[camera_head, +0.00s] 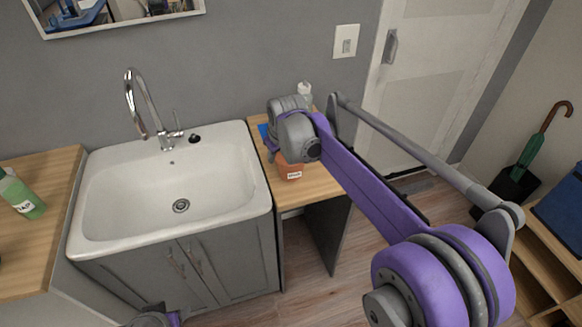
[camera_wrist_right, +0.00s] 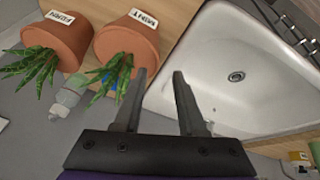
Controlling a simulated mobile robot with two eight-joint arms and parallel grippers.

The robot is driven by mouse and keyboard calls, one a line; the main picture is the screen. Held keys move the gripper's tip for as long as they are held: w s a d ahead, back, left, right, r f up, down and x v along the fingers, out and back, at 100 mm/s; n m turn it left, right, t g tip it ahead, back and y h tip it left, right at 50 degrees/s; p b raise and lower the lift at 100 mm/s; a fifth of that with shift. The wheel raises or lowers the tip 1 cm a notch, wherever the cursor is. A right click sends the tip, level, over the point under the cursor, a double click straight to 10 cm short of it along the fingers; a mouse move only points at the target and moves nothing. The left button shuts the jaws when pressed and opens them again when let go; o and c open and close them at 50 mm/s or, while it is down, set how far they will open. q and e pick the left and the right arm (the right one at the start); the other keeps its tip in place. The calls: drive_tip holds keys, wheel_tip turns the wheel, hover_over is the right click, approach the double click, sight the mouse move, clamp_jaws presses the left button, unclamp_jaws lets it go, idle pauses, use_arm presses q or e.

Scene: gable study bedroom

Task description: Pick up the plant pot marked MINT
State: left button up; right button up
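In the right wrist view two terracotta pots with green spiky leaves show upside down. The label of the nearer one (camera_wrist_right: 127,40) seems to read MINT. The other pot (camera_wrist_right: 65,38) stands left of it, its label hard to read. My right gripper (camera_wrist_right: 159,73) is open, with nothing between its fingers. The MINT pot is just left of the left finger in that view. In the head view my right wrist hides most of the pots. One labelled terracotta pot (camera_head: 287,170) shows below it, its label too small to read.
A white sink (camera_head: 135,215) with a tall tap (camera_head: 135,100) adjoins the wooden counter (camera_head: 318,187) left of the pots. A clear bottle (camera_head: 304,94) and a blue item (camera_head: 263,131) are behind. A green bottle (camera_head: 22,195) stands on the left counter.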

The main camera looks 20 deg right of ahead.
sight(288, 173)
drive_tip(key=x, duration=0.4)
drive_tip(key=d+x, duration=0.1)
drive_tip(key=shift+w+f, duration=0.25)
drive_tip(key=shift+f, duration=0.1)
drive_tip(key=shift+c, duration=0.2)
clamp_jaws()
drive_tip(key=shift+r, duration=0.1)
idle(0.9)
